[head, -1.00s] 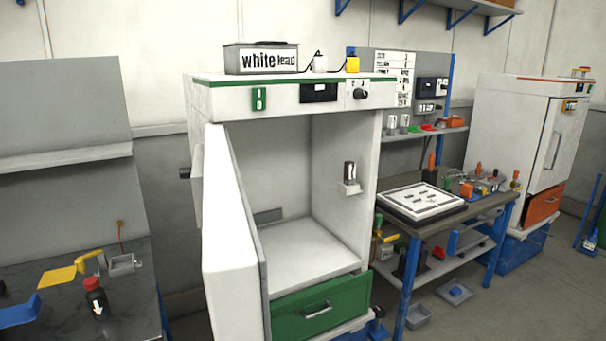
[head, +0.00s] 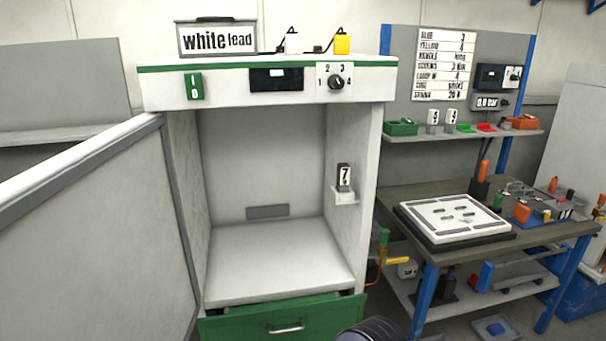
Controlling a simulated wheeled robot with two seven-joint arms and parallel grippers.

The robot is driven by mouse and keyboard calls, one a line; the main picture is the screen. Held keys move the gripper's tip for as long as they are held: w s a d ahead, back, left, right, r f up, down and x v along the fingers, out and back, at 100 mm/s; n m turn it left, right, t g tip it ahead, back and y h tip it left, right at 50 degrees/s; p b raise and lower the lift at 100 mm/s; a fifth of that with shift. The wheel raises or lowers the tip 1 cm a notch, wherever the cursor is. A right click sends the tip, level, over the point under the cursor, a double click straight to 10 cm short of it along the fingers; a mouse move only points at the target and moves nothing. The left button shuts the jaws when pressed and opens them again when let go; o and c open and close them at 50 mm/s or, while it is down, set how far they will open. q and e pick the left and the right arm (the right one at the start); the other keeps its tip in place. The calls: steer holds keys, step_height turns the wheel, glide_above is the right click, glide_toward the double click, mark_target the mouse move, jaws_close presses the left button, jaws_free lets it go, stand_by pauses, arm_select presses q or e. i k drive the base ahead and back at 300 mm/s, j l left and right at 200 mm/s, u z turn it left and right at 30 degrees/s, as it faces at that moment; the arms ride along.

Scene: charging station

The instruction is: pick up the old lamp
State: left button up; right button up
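No object in view can be made out for certain as the old lamp. In the head view, a small upright piece with a dark top and a white label reading 7 (head: 344,176) sits on a small white bracket (head: 346,196). The bracket is on the inner right wall of the open white cabinet (head: 365,150). I cannot tell whether this piece is the lamp. Two small white labelled pieces (head: 433,118) stand on the wall shelf to the right. Neither of my grippers is in view. A dark rounded part, likely mine, shows at the bottom edge.
The cabinet door (head: 85,230) stands wide open on the left. The cabinet floor (head: 280,272) is bare. A green drawer (head: 245,325) is below. A workbench (head: 405,190) with a white panel (head: 455,215) stands right. A "white lead" box (head: 217,39) is on top.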

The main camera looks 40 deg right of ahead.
mark_target(343, 169)
steer(key=l+u, duration=0.4)
steer(key=l, duration=1.05)
steer(key=i, duration=0.05)
